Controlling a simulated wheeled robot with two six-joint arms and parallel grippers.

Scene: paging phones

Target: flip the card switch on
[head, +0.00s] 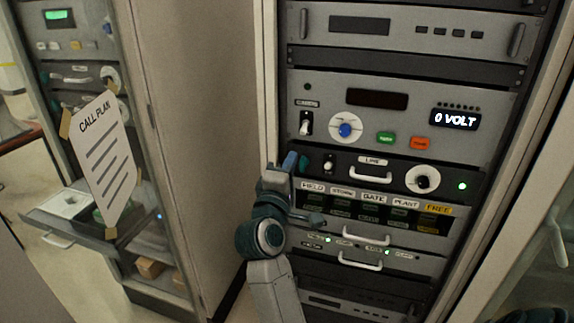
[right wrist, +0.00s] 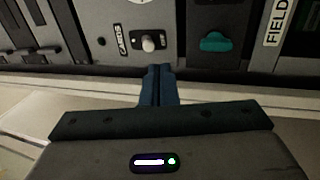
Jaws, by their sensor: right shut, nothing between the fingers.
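The card switch (head: 306,124) is a small toggle with a pale tip on a dark plate, under a small label at the left of the rack panel. Its lever seems to point down. In the right wrist view the switch (right wrist: 149,42) sits just beyond my fingertips, beside a label too small to read surely. My right gripper (head: 290,162) is shut and empty, below the switch near the rack's left edge. Its dark blue fingers (right wrist: 158,80) show together in the wrist view, apparently apart from the switch. My left gripper is not in view.
A blue dial (head: 345,128) and green and orange buttons are right of the switch. A second toggle (head: 328,163) and handles lie below. A display (head: 455,119) reads 0 VOLT. A call plan sheet (head: 102,155) hangs at left.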

